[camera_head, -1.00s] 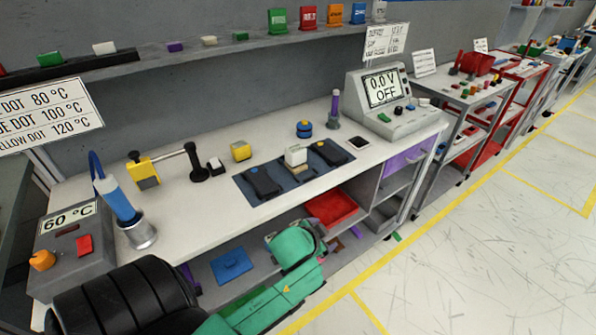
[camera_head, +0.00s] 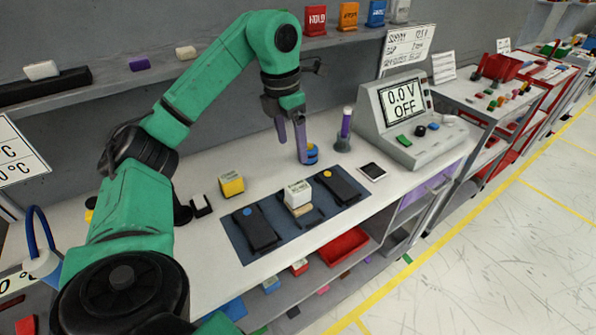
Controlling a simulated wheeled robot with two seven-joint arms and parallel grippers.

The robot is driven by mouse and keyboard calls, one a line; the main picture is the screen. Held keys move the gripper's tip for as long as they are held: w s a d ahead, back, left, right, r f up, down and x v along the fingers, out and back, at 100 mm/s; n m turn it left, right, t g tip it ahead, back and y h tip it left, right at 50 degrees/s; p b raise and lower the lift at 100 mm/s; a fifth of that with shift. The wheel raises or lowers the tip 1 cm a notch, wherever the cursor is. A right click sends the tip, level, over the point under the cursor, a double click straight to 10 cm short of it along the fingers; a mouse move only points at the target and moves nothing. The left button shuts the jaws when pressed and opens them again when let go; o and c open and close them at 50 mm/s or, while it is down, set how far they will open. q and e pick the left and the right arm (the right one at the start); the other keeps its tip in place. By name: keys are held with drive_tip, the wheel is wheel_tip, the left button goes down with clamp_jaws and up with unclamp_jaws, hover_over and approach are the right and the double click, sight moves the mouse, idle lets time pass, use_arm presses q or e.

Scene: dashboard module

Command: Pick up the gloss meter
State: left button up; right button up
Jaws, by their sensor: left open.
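No object carries a readable gloss meter label, so I cannot tell for sure which one it is. Candidates are a white box (camera_head: 297,192) standing on the dark mat between two black devices, and a yellow box (camera_head: 231,184) on the bench left of the mat. A small blue round item (camera_head: 312,154) with a yellow part stands behind the mat. My left gripper (camera_head: 293,150) points down above the back of the bench, open and empty, its right finger overlapping the blue item in the picture; contact is unclear. My right gripper is not in view.
The dark blue mat (camera_head: 270,247) holds a left black device (camera_head: 257,231) and a right one (camera_head: 341,187). A shelf (camera_head: 215,60) runs along the wall. Lower bins sit below the bench.

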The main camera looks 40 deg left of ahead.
sight(298, 186)
use_arm(q)
drive_tip(key=f+b, duration=0.1)
drive_tip(key=d+f+b, duration=0.1)
drive_tip(key=s+f+b, duration=0.1)
drive_tip(key=shift+s+d+f, duration=0.1)
drive_tip(key=shift+d+f, duration=0.15)
drive_tip(key=shift+d, duration=0.05)
drive_tip(key=shift+s+d+f+b, duration=0.25)
drive_tip(key=shift+d+f, duration=0.1)
drive_tip(key=shift+f, duration=0.25)
drive_tip(key=shift+s+d+f+b, duration=0.2)
drive_tip(key=shift+d+f, duration=0.15)
drive_tip(key=shift+f, duration=0.25)
drive_tip(key=f, duration=0.1)
drive_tip(key=w+a+f, duration=0.1)
drive_tip(key=f, duration=0.1)
drive_tip(key=shift+w, duration=0.2)
wheel_tip(298, 186, down, 4)
drive_tip(key=shift+w+r+p, duration=0.1)
drive_tip(key=shift+r+p, duration=0.05)
drive_tip(key=shift+p, duration=0.15)
drive_tip(key=shift+d, duration=0.1)
drive_tip(key=shift+w, duration=0.1)
drive_tip(key=shift+c, duration=1.2)
drive_tip(key=c, duration=1)
clamp_jaws()
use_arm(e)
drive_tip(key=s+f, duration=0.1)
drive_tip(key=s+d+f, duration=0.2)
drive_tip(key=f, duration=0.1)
